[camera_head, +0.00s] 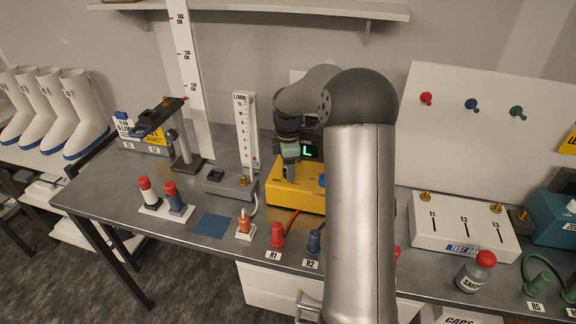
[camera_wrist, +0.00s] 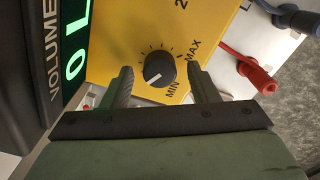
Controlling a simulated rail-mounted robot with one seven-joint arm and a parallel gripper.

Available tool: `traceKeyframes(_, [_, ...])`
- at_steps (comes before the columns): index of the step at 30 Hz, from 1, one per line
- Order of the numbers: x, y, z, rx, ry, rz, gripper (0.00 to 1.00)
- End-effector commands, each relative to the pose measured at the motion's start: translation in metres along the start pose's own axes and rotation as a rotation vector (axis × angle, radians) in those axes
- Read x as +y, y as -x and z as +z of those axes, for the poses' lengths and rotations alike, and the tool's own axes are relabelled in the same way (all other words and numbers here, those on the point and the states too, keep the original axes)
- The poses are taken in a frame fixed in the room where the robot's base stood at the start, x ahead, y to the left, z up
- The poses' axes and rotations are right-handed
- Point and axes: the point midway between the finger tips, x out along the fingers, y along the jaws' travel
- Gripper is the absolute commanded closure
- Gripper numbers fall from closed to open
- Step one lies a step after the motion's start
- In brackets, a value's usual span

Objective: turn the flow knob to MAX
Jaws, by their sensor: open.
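The flow knob (camera_wrist: 159,68) is a round black dial on the face of a yellow box (camera_wrist: 115,35), which also shows in the head view (camera_head: 290,197). Tick marks ring the knob. MIN is printed below it to the right and MAX further right. A white line on the knob points down-left in the wrist view, not at MAX. My gripper (camera_wrist: 162,85) is open, with one finger on each side of the knob and visible gaps between. In the head view my gripper (camera_head: 290,172) is over the yellow box and the knob cannot be made out.
A dark VOLUME display (camera_wrist: 60,60) with green digits stands close on the left in the wrist view. A red plug (camera_wrist: 258,80) is to the right. In the head view a flow meter column (camera_head: 245,130) stands left of the yellow box, and a white test box (camera_head: 460,225) right.

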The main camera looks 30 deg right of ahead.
Motion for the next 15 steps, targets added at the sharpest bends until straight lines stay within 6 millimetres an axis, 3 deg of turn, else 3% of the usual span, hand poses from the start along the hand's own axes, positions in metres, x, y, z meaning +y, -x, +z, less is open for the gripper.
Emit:
traceKeyframes(3, [0.0000,0.0000,0.0000,0.000,0.000,0.000,0.46])
traceKeyframes(8, [0.0000,0.0002,0.0000,0.000,0.000,0.000,0.91])
traceKeyframes(15, [0.0000,0.0003,-0.0002,0.000,-0.008,0.000,0.91])
